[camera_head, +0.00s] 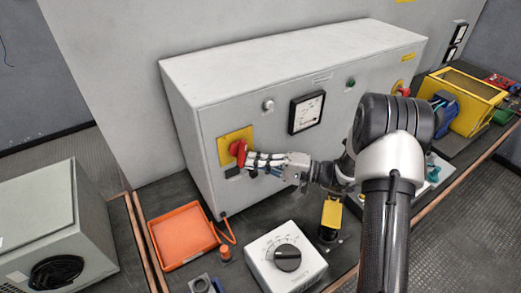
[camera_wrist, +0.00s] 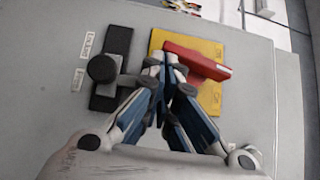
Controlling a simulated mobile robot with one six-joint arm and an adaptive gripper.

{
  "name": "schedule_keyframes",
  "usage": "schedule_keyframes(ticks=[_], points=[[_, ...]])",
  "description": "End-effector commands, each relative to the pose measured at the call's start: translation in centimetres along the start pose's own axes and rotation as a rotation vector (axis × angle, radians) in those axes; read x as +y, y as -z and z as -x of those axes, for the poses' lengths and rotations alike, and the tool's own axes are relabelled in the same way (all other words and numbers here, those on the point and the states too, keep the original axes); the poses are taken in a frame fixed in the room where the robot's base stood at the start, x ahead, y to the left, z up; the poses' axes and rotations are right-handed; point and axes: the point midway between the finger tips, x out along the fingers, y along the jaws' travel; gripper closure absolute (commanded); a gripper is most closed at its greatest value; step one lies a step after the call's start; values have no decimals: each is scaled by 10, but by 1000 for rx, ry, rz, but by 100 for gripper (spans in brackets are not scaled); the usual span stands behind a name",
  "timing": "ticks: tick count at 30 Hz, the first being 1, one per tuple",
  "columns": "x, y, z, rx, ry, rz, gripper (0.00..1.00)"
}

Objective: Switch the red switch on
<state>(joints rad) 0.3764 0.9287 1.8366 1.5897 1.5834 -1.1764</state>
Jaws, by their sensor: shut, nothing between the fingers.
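The red switch (camera_head: 239,150) sits on a yellow plate (camera_head: 228,139) at the left of the grey cabinet's front face. In the wrist view the red switch handle (camera_wrist: 197,61) lies slantwise across the yellow plate (camera_wrist: 207,92). My gripper (camera_head: 249,162) is shut and empty, with its fingertips right at the switch. In the wrist view my gripper (camera_wrist: 167,58) has its tips together beside the red handle; whether they touch it I cannot tell. Part of the handle's lower side is hidden by the fingers.
The grey cabinet (camera_head: 290,65) also carries a meter (camera_head: 306,111) and another red knob (camera_head: 404,90) at the right. A black latch (camera_wrist: 108,70) is beside the yellow plate. An orange tray (camera_head: 182,236) and a dial box (camera_head: 285,258) stand on the bench in front.

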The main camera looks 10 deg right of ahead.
Motion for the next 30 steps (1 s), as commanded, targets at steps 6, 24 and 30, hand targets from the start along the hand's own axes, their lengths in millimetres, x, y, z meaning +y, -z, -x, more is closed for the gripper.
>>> schedule_keyframes(ticks=[6, 24, 30], points=[[8, -6, -6, -3, -1, 0, 100], [13, -15, -15, -1, -1, 0, 100], [13, -16, -15, -1, -1, 1, 100]])
